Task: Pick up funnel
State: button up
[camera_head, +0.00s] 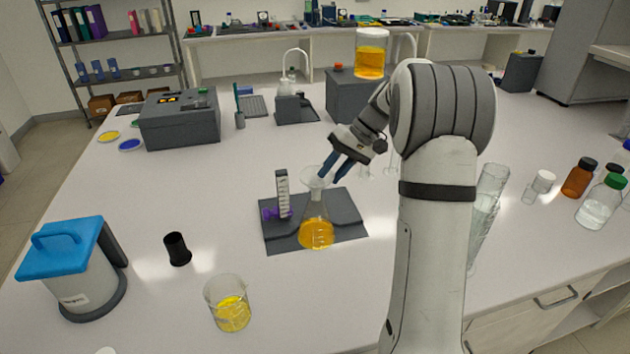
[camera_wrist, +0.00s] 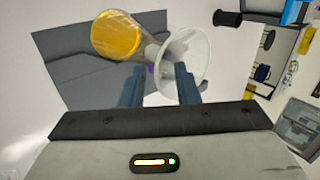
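The funnel (camera_head: 314,179) is translucent white and sits upright in the mouth of a conical flask (camera_head: 316,233) holding orange liquid. In the wrist view the funnel (camera_wrist: 190,52) shows as a wide pale cone beside the orange flask (camera_wrist: 117,36). My gripper (camera_head: 331,174) has blue fingers angled down at the funnel's rim, from the right. In the wrist view my gripper (camera_wrist: 160,70) has its fingers apart, one overlapping the funnel's cone. Whether a finger touches it I cannot tell.
The flask stands on a dark grey base (camera_head: 345,227) with a white ridged upright (camera_head: 282,193) and a purple part. A beaker of yellow liquid (camera_head: 231,304), a black cup (camera_head: 177,249) and a blue-lidded container (camera_head: 70,265) stand nearby. Glass cylinders (camera_head: 486,210) stand right of my arm.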

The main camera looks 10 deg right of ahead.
jog(key=shift+s+a+f, duration=0.1)
jog(key=shift+a+f, duration=0.25)
grip_shut()
